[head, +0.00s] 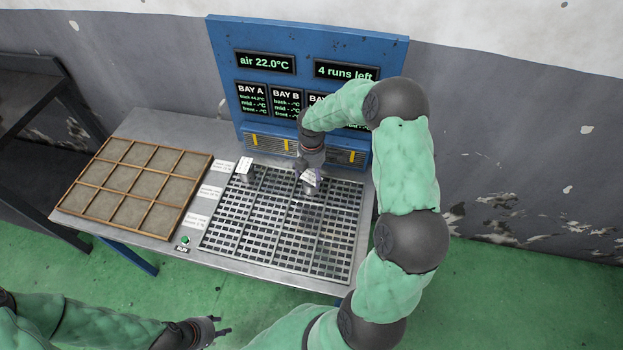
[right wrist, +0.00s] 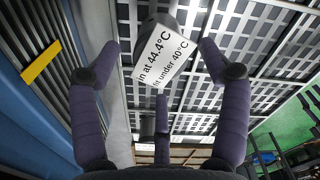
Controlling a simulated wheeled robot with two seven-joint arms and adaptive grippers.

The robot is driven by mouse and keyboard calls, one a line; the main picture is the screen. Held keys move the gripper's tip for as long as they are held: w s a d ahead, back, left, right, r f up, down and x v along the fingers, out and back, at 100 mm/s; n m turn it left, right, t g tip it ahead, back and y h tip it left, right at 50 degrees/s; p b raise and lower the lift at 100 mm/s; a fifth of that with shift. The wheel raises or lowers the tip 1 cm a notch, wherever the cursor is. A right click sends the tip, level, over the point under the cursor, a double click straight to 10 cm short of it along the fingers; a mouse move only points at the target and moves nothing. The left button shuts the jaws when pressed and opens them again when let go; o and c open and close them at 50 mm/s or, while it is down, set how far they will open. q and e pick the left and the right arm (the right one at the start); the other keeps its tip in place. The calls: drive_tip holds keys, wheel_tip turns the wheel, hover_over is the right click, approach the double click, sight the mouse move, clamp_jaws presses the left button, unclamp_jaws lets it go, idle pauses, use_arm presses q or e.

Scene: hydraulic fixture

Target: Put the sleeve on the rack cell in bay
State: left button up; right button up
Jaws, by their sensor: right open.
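A small grey sleeve with a white tag (head: 309,182) stands on the grid rack (head: 270,240), towards its back and right of its middle. In the right wrist view its tag (right wrist: 163,60) reads "in at 44.4°C" and "fit under 40°C". My right gripper (head: 310,172) is directly over this sleeve, open, its fingers spread around it without visible contact. A second grey piece with a white tag (head: 245,173) stands at the rack's back left. My left gripper (head: 222,326) is open and empty in front of the table, low in the head view.
A blue panel (head: 310,38) behind the rack shows "air 22.0°C", "4 runs left" and bay readings; BAY A back reads about 44°C. My right arm hides part of it. A wooden compartment tray (head: 135,187) and a green button (head: 185,239) lie left. The rack's front is clear.

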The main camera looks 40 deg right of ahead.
sight(311, 178)
wheel_tip(311, 178, up, 6)
drive_tip(key=shift+r+p, duration=0.1)
drive_tip(key=shift+p, duration=0.45)
drive_tip(key=shift+a, duration=0.1)
